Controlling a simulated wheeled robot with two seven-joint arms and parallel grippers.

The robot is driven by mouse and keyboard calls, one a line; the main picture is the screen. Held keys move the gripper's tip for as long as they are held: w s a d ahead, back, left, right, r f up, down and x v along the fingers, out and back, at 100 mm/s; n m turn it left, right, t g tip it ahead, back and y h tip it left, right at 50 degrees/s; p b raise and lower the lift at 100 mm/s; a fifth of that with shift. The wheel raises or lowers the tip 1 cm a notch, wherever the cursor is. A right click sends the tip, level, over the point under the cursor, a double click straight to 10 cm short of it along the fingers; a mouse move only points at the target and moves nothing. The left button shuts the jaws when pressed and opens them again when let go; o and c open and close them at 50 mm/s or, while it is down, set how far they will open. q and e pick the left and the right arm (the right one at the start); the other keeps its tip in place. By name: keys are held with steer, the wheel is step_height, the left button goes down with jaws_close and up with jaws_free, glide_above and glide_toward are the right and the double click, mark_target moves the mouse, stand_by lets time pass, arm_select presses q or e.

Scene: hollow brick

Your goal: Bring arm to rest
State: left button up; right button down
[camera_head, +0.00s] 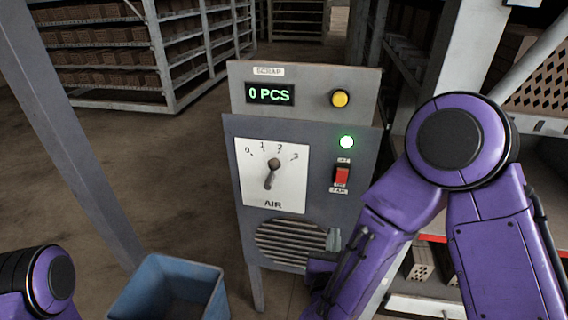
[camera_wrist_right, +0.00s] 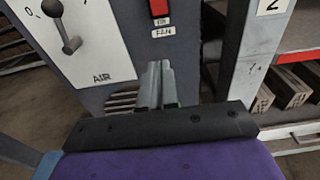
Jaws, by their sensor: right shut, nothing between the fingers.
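My right arm (camera_head: 380,220), purple with a black joint, reaches down from the right side of the head view. My right gripper (camera_head: 334,240) is mostly hidden by the arm there; its grey fingertips show beside the vent grille of the control panel (camera_head: 240,190). In the right wrist view the fingers (camera_wrist_right: 156,84) are together with nothing between them, pointing at the panel's lower part; whether they touch it I cannot tell. Only a purple and black part of my left arm (camera_head: 50,275) shows at the lower left; its gripper is out of view.
The panel carries an AIR dial (camera_head: 272,175), a red switch (camera_head: 342,175), a lit green lamp (camera_head: 347,142), a yellow button (camera_head: 340,99) and a display (camera_head: 270,94) reading 0 PCS. A blue bin (camera_head: 135,290) stands lower left. Shelves (camera_head: 160,60) of bricks stand behind.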

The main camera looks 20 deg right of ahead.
step_height(320, 180, down, 13)
steer(key=s+a+n+g+y, duration=0.1)
steer(key=n+g+y, duration=0.35)
steer(key=n, duration=2.05)
steer(key=s+d+f+n+g, duration=0.3)
steer(key=s+d+f+n, duration=0.1)
steer(key=s+f, duration=0.4)
steer(key=s+d+f+n+g, duration=0.4)
steer(key=s+f, duration=0.4)
steer(key=s, duration=0.4)
steer(key=shift+s+d+f+n, duration=0.25)
steer(key=shift+d+n, duration=0.4)
steer(key=shift+n, duration=0.35)
steer(key=shift+g, duration=0.25)
